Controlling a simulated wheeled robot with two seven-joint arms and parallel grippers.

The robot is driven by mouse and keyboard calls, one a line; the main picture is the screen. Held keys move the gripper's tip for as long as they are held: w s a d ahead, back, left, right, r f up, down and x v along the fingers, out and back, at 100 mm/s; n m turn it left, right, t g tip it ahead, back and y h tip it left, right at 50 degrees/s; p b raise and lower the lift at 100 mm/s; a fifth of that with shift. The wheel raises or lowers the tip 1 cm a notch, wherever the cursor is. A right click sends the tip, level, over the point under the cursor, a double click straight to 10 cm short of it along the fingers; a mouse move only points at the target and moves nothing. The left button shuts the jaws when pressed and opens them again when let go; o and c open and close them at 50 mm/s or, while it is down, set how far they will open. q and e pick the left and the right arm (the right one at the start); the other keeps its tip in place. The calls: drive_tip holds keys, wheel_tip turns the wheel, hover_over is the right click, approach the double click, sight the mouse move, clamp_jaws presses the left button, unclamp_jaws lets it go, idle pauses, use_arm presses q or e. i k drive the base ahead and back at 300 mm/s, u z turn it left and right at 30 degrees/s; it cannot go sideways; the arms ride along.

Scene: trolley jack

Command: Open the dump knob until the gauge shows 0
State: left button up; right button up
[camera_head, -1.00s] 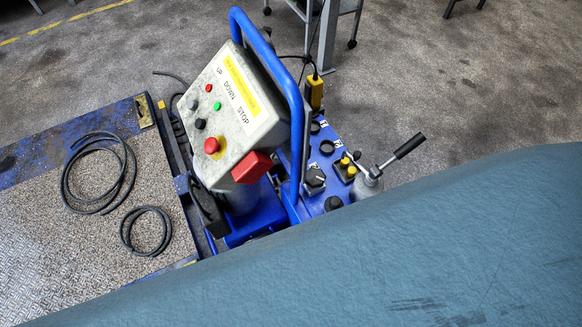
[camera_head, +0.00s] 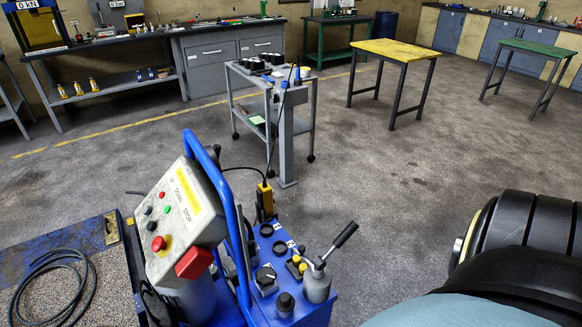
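A blue hydraulic unit (camera_head: 310,309) stands at lower centre. Its top carries a black pointer knob (camera_head: 265,278), a round black knob (camera_head: 285,304), yellow-topped buttons (camera_head: 296,265) and a silver valve body (camera_head: 317,283) with a tilted black-handled lever (camera_head: 340,238). I cannot read which knob is the dump knob. At the back left, a label reading 0 kN (camera_head: 27,4) sits above a yellow-framed press, and another display (camera_head: 115,4) appears to read 0 bar. Neither gripper is in view.
A grey control box (camera_head: 178,218) with UP, DOWN and STOP buttons and a blue tube handle (camera_head: 225,190) stand left of the knobs. Coiled black hose (camera_head: 55,285) lies at lower left. A grey trolley (camera_head: 243,100) and yellow table (camera_head: 400,50) stand behind. Open floor lies between.

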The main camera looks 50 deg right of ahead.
sight(267, 276)
drive_tip(key=k, duration=0.95)
drive_tip(key=z, duration=0.5)
drive_tip(key=i, duration=0.5)
